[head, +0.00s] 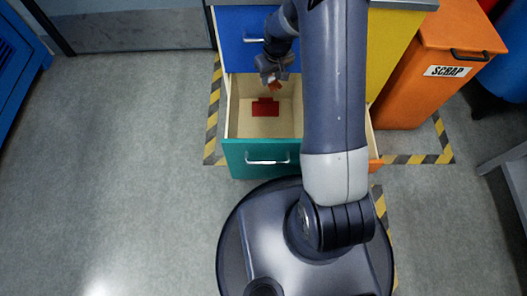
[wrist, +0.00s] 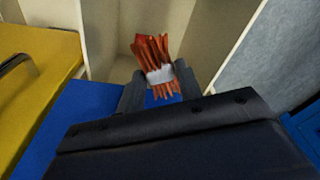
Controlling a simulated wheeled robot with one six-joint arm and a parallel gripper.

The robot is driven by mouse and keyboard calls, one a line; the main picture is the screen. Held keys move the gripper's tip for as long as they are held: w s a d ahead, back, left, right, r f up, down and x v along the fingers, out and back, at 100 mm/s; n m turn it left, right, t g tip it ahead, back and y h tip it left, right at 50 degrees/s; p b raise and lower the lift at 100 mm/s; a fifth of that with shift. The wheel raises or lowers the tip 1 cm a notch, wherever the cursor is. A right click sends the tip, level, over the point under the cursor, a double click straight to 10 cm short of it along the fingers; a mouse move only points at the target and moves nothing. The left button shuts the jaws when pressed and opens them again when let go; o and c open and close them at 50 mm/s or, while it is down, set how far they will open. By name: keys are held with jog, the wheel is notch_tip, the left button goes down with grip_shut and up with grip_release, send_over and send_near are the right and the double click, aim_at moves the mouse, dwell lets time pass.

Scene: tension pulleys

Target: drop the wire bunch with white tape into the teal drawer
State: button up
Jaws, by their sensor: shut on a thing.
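The wire bunch (wrist: 152,52) is a bundle of orange-red wires with a band of white tape around it. My gripper (wrist: 152,84) is shut on it at the taped part, with a finger on each side. In the head view my gripper (head: 271,74) is over the back part of the open teal drawer (head: 238,157), and the wires (head: 274,87) show just below it. The drawer is pulled out, with a pale inside. Its right side is hidden behind my arm. The height of the bunch above the drawer floor is hard to tell.
A red object (head: 265,107) is on the drawer floor. A blue drawer front (head: 236,45) is behind, and a yellow front (head: 392,45) is to the right. An orange scrap bin (head: 415,85) stands further right. The grey floor to the left is clear.

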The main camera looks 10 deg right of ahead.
jog(key=shift+w+d+f+b, duration=0.3)
jog(key=shift+w+f, duration=0.1)
jog(key=shift+f, duration=0.15)
jog(key=shift+w+d+f+b, duration=0.3)
jog(key=shift+w+f, duration=0.1)
jog(key=shift+f, duration=0.1)
jog(key=f+b, duration=0.2)
jog(key=f, duration=0.1)
jog(key=f+b, duration=0.1)
jog(key=shift+s+a+f, duration=0.15)
jog(key=shift+a+f, duration=0.05)
jog(key=shift+a, duration=0.05)
jog(key=o, duration=1.1)
jog(key=shift+c, duration=0.2)
jog(key=shift+r, duration=0.1)
jog(key=r+p, duration=0.3)
jog(key=r, duration=0.2)
jog(key=s+r+p, duration=0.1)
jog(key=r+p, duration=0.1)
jog(key=r, duration=0.1)
jog(key=shift+d+p, duration=0.15)
jog(key=shift+p, duration=0.2)
